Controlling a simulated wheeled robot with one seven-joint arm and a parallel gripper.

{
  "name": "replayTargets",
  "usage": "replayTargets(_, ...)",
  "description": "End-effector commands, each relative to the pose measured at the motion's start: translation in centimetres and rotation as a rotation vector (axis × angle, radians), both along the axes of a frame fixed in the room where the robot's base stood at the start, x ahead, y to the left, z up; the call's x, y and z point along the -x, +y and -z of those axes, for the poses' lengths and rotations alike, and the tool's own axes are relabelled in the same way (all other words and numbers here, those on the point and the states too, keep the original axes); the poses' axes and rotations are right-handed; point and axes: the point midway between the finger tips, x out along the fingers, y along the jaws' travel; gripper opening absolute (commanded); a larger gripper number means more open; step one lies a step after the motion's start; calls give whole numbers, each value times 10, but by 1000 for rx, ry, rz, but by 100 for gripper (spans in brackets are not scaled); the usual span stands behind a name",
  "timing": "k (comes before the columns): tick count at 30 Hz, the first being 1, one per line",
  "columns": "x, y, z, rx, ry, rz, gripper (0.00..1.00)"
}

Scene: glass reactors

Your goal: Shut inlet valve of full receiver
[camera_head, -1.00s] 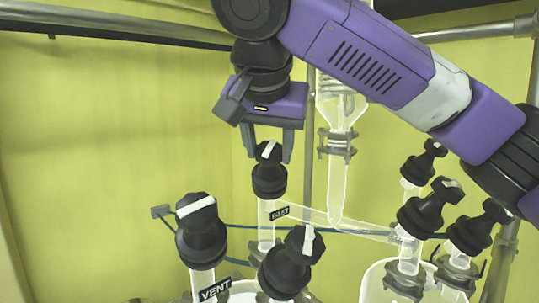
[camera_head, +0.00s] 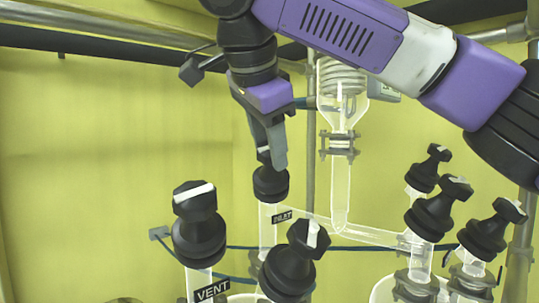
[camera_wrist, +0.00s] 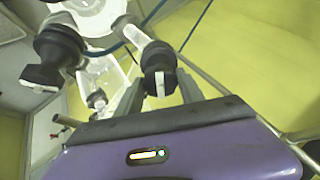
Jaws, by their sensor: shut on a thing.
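The inlet valve (camera_head: 270,184) is a black knob on a glass stem with an "INLET" label (camera_head: 282,216), left of centre in the head view. My gripper (camera_head: 270,155) points down from above and is shut on the top of this knob, with its fingers hiding part of the handle and white mark. In the wrist view the knob (camera_wrist: 158,62) sits between the fingers of my gripper (camera_wrist: 160,88), with its white stripe showing. The vessel below the valve shows only as a rim at the bottom, so its fill cannot be told.
The black "VENT" valve (camera_head: 197,225) stands at the front left, with another black valve (camera_head: 290,262) close to its right. Several black valves (camera_head: 436,210) stand at the right. A glass tube (camera_head: 341,170) hangs behind, clamped. The left wall area is clear.

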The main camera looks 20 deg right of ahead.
Motion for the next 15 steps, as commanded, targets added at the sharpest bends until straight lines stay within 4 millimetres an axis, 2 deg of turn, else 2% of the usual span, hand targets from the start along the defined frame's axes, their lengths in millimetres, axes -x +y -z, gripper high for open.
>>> replayTargets(15, 0, 1, 1, -34, -10, 57, 4)
